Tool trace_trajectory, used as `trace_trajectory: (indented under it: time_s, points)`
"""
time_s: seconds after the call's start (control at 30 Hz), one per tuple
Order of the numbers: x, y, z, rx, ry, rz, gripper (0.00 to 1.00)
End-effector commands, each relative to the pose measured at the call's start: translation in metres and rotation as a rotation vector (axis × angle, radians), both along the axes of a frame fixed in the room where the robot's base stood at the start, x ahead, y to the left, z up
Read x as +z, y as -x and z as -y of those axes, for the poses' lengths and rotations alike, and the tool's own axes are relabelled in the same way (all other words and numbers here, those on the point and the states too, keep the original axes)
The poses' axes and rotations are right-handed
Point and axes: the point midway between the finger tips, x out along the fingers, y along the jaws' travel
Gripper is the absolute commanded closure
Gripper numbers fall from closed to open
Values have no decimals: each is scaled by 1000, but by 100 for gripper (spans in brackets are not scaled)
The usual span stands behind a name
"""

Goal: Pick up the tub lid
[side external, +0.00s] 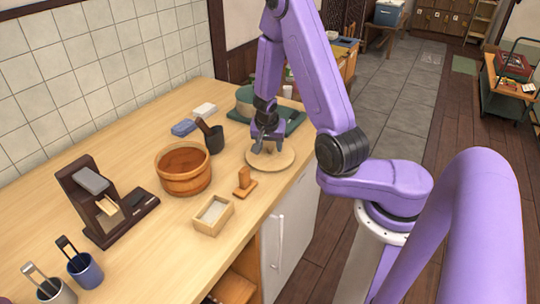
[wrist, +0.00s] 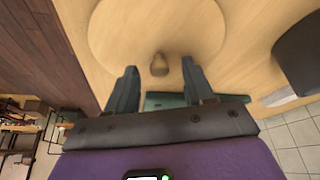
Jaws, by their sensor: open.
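The tub lid (side external: 272,163) is a flat, round, pale wooden disc lying on the wooden counter near its front edge. It also shows in the wrist view (wrist: 125,30), with a small wooden knob (wrist: 159,66) on top. My gripper (side external: 267,146) is over the lid, pointing down. In the wrist view my gripper's two fingers (wrist: 160,65) are spread, with the knob seen between them and a gap on each side. How far the tips are above the lid is hard to tell. The wooden tub (side external: 183,188) stands open to the left of the lid.
A small wooden block on a base (side external: 245,185) and a shallow box (side external: 213,216) stand nearer the camera. A dark cup (side external: 214,139) is left of the lid, and a green tray (side external: 295,122) is behind my gripper. The counter's front edge is close on the right.

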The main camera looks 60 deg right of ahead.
Motion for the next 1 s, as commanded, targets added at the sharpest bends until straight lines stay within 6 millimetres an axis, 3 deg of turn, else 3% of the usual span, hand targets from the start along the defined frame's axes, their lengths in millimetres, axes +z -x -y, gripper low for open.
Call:
trace_trajectory:
  time_s: [0.33, 0.4, 0.5, 1.0]
  points:
    - [-3, 0, 1, 0, 0, 1, 51]
    - [-3, 0, 1, 0, 0, 1, 74]
    - [-3, 0, 1, 0, 0, 0, 100]
    - [2, -1, 1, 0, 2, 1, 100]
